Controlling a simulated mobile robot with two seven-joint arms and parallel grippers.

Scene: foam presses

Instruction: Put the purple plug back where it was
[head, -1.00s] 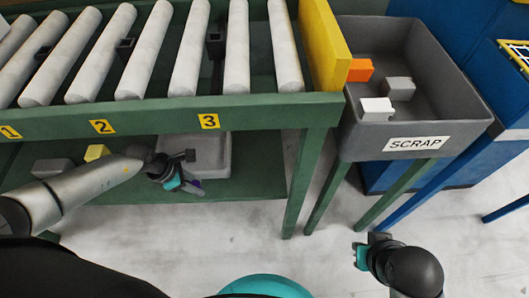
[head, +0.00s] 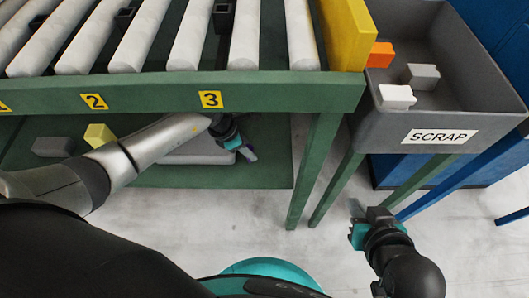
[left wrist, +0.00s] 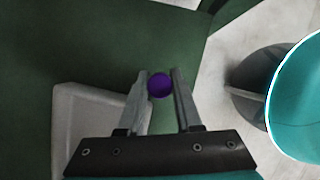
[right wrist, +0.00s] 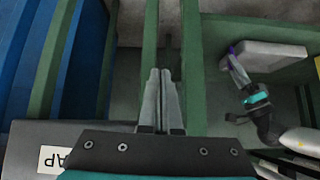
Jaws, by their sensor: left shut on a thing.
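My left gripper (head: 247,152) is reaching below the green roller frame, over the lower shelf near the pale tray. It is shut on the purple plug (left wrist: 160,85), whose round purple end shows between the fingers in the left wrist view. In the right wrist view the purple plug (right wrist: 232,48) is a small spot at that gripper's tips, beside the pale tray (right wrist: 270,54). My left arm partly hides the tray (head: 190,159) in the head view. My right gripper (head: 356,224) is empty over the floor, right of the frame's leg; its fingers (right wrist: 160,72) are together.
White rollers (head: 245,35) lie above the green rail (head: 160,92), with yellow labels 2 and 3 and dark square pieces between rollers. A grey block (head: 54,147) and yellow block (head: 99,135) sit on the green shelf (head: 270,165). The grey SCRAP bin (head: 380,132) holds several blocks.

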